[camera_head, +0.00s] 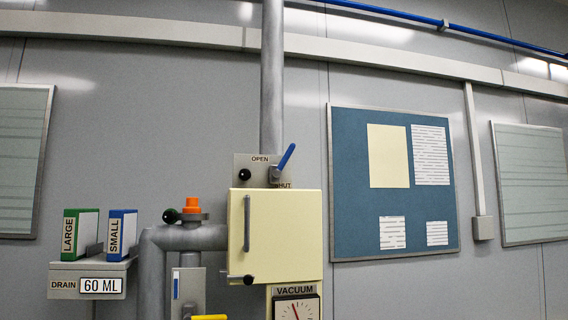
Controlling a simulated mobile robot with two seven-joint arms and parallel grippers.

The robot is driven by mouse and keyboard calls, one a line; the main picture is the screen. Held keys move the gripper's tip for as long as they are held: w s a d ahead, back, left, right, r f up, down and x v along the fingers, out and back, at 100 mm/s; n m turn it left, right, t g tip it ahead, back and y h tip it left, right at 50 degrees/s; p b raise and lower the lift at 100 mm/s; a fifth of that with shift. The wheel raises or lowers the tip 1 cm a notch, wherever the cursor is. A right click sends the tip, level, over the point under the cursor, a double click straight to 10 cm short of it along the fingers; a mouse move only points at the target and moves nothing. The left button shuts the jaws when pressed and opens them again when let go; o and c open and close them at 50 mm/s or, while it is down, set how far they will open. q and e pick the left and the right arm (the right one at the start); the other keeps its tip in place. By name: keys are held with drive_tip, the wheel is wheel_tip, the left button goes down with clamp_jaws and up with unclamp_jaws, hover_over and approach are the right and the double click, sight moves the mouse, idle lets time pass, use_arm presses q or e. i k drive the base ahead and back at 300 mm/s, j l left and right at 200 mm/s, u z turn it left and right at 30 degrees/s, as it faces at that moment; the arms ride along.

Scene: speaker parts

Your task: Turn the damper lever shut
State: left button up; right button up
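The likely damper lever (285,158) has a blue handle and sits on a grey plate (244,163) in front of the vertical grey pipe. Its handle tilts up and to the right from a grey pivot. The plate reads OPEN at the top, and a label partly hidden behind the cream box appears to read SHUT at the bottom. The handle's tip is just right of the OPEN label, clear of the SHUT label. A black knob (244,174) is on the plate's left. Neither gripper is in view.
A cream box (296,236) with a grey bar handle stands just below the lever. An orange-capped pipe fitting (191,206) and a yellow handle (209,317) are lower left. A shelf (68,278) holds green and blue binders. A vacuum gauge (297,308) is below the box.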

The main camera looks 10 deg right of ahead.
sight(276, 173)
drive_tip(key=u, duration=0.6)
drive_tip(key=l+u, duration=0.85)
drive_tip(key=l, duration=0.2)
